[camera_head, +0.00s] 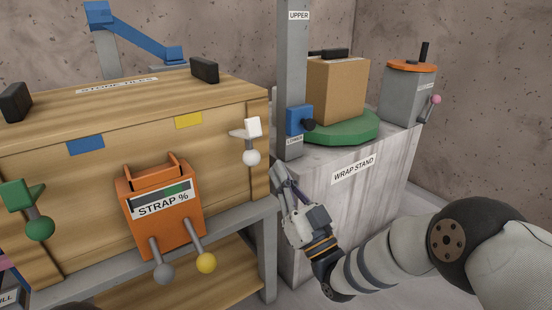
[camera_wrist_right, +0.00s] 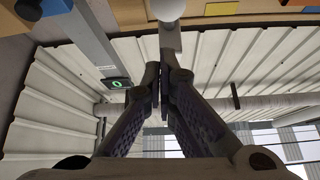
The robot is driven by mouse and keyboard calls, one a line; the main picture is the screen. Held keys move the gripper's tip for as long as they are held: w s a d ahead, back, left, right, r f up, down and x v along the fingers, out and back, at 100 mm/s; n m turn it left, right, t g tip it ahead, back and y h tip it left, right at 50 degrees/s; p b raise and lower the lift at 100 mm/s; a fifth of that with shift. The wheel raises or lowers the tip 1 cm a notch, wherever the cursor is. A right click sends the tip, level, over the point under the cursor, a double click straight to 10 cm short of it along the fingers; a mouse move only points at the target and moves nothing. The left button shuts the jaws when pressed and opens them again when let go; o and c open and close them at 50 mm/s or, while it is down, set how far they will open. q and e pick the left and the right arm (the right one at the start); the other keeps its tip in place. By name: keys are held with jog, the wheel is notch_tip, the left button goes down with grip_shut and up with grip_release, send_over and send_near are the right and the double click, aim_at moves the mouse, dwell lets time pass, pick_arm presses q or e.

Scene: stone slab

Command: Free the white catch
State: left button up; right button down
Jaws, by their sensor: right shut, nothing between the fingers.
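The white catch (camera_head: 252,129) is on the front of the wooden crate (camera_head: 110,125), near its right end. A white ball knob (camera_head: 251,157) hangs below its body, and a short tab points left. My right gripper (camera_head: 284,182) points up, below and right of the knob, with its fingers together and empty. In the right wrist view the ball (camera_wrist_right: 168,8) and a pale part of the catch (camera_wrist_right: 170,40) show just beyond the closed fingertips (camera_wrist_right: 164,76). I cannot tell whether they touch. My left gripper is out of view.
An orange strap tool (camera_head: 160,215) hangs on the crate front, with grey and yellow knobs. A green catch (camera_head: 20,196) is at the left. A grey post (camera_head: 291,70) with a blue slider (camera_head: 298,119) stands right of the crate, before the wrap stand (camera_head: 345,190).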

jog(key=f, duration=0.1)
jog(key=s+d+f, duration=0.1)
jog(key=f, duration=0.1)
jog(key=s+f, duration=0.1)
jog(key=shift+d+f, duration=0.2)
